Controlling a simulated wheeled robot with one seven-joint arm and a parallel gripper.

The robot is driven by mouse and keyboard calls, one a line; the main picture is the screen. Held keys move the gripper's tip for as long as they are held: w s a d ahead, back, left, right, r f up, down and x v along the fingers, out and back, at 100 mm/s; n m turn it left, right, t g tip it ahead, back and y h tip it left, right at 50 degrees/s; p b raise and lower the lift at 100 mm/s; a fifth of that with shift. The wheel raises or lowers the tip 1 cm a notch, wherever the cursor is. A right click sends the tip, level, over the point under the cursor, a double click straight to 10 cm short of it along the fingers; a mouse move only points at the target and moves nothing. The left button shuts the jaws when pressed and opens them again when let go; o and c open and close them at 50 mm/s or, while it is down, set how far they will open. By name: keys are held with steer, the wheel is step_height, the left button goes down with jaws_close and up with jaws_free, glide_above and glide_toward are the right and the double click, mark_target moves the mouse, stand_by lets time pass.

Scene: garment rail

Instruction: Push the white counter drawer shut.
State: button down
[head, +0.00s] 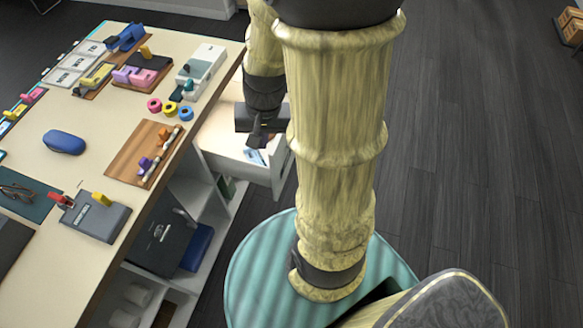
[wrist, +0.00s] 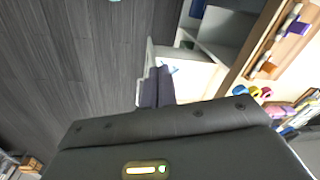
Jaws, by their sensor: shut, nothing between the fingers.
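The white counter drawer (head: 224,140) stands pulled out from the right side of the counter in the head view, with a small blue and white item inside. Its front is partly hidden by my arm. In the wrist view the drawer (wrist: 195,78) shows just beyond the fingers. My gripper (head: 257,140) is shut and empty, pointing down over the outer end of the drawer. In the wrist view the closed dark fingers (wrist: 158,86) overlap the drawer's front end. I cannot tell whether they touch it.
The counter top (head: 100,165) holds colored tape rolls (head: 170,107), a blue case (head: 64,142), a wooden board (head: 143,152) and several small tools. Open shelves below it hold a dark bag (head: 163,240) and a blue item.

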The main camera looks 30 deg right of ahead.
steer(key=d+f+m+t+y+b, duration=0.1)
steer(key=d+f+m+t+b, duration=0.1)
steer(key=d+f+m+b, duration=0.5)
steer(key=w+d+f+m+t+y+b, duration=0.1)
steer(key=d+f+m+t+y+b, duration=0.1)
steer(key=d+f+m+b, duration=0.6)
steer(key=w+d+f+m+t+y+b, duration=0.1)
steer(key=d+f+m+b, duration=0.6)
steer(key=f, duration=0.9)
steer(key=t+b, duration=0.1)
steer(key=b, duration=0.2)
steer(key=shift+w+d+y, duration=0.15)
steer(key=shift+d+y, duration=0.1)
steer(key=shift+y, duration=0.15)
steer(key=shift+b, duration=0.3)
steer(key=b, duration=0.2)
glide_toward(284, 163)
steer(key=x, duration=0.5)
steer(key=shift+w+f, duration=0.1)
steer(key=shift+f, duration=0.2)
steer(key=shift+w+a, duration=0.2)
